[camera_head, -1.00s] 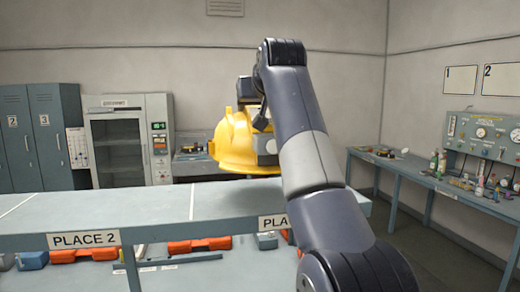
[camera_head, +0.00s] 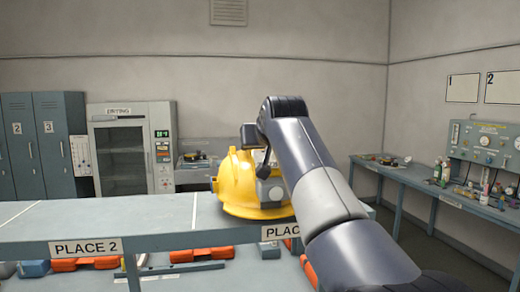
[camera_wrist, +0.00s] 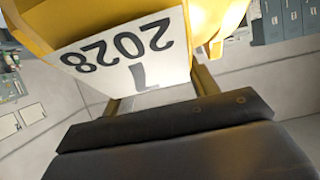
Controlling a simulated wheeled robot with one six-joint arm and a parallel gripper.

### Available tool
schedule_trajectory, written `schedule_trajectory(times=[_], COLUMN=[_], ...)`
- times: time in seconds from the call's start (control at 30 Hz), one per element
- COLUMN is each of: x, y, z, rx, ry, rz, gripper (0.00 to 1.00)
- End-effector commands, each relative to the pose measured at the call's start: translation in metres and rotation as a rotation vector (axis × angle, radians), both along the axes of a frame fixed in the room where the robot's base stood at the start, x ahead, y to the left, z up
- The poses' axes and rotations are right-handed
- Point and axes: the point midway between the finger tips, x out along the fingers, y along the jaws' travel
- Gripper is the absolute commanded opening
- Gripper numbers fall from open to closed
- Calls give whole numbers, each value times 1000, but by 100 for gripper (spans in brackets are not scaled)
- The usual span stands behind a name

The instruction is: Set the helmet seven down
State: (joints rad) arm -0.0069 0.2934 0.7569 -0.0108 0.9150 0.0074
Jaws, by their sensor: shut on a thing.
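The yellow helmet (camera_head: 238,184) is at the right end of the long grey bench top (camera_head: 150,220), behind the right-hand place label. Its brim is low over the surface; I cannot tell whether it touches. In the wrist view the helmet (camera_wrist: 215,22) fills the upper middle, with a white label (camera_wrist: 130,55) reading 2028 and 7 upside down. My gripper (camera_wrist: 158,92) is shut on the helmet at its labelled side. In the head view my gripper (camera_head: 264,168) is mostly hidden by my arm.
The bench top left of the helmet is bare, above the PLACE 2 label (camera_head: 86,248). Orange cases (camera_head: 202,254) lie on the lower shelf. A side bench (camera_head: 430,185) with small items stands right. A glass-door cabinet (camera_head: 132,150) and lockers (camera_head: 40,143) stand behind.

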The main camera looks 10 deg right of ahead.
Motion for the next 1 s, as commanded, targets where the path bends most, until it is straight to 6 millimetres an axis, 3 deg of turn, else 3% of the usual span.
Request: schedule_trajectory(times=[0.53, 0.57, 0.8, 1.0], x=[-1, 0, 0, 0], y=[0, 0, 0, 0], z=[-12, -14, -13, -13], rx=[0, 0, 0, 0], ry=[-5, -1, -1, -1], rz=[0, 0, 0, 0], gripper=[0, 57, 76, 78])
